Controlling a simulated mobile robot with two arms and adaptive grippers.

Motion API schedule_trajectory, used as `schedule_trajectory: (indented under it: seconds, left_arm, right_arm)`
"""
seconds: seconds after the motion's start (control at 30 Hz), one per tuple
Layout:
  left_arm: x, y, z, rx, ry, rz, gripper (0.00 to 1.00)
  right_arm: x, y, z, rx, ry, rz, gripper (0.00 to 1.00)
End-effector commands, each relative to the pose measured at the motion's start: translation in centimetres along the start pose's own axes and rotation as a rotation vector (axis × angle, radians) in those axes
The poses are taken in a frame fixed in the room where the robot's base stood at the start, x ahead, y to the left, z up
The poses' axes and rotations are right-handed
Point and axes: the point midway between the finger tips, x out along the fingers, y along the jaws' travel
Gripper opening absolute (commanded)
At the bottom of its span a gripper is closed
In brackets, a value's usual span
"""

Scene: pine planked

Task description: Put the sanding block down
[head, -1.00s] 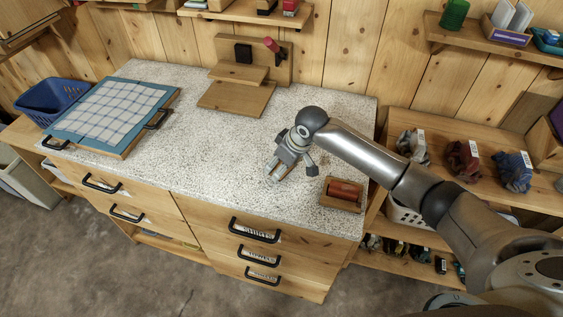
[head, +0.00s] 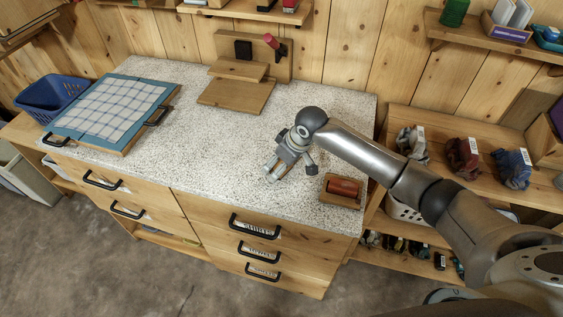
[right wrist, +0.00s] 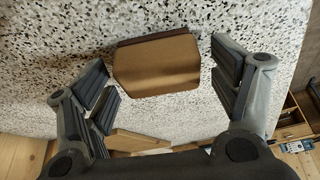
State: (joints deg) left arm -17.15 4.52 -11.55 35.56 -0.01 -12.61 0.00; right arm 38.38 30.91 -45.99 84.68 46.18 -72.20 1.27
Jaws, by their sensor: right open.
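The sanding block appears as a brown block with a darker edge (right wrist: 157,65) in the right wrist view, on the speckled worktop (head: 215,150). It lies between the spread fingertips of my right gripper (right wrist: 163,80), with a gap on each side. In the head view my right gripper (head: 272,171) points down at the worktop, left of a small wooden tray, and hides the block there. The right gripper is open and holds nothing. My left gripper is not in view.
The small wooden tray with a red-brown piece (head: 343,188) sits near the worktop's right front corner. A wooden stand (head: 236,97) is at the back. A blue board with a checked cloth (head: 68,131) and a blue basket (head: 50,97) are left. The middle of the worktop is clear.

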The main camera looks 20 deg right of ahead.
Motion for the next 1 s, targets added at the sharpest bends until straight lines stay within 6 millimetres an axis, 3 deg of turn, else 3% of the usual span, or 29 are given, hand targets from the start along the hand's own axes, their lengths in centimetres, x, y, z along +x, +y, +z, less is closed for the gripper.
schedule_trajectory:
  seconds: [0.17, 0.6, 0.8, 1.0]
  left_arm:
    - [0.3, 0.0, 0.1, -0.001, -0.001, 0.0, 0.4]
    - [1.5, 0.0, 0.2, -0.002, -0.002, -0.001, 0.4]
    - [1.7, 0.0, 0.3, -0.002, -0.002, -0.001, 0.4]
    - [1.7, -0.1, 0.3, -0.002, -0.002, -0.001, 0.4]
  right_arm:
    - [-1.7, 0.1, -0.2, 0.0, 0.004, 0.002, 0.82]
    - [-10.3, 0.1, -0.2, -0.001, 0.004, 0.002, 0.82]
    - [-12.0, 0.0, -0.1, 0.0, 0.001, 0.0, 0.82]
    - [-12.2, 0.0, -0.1, 0.0, 0.0, -0.001, 0.82]
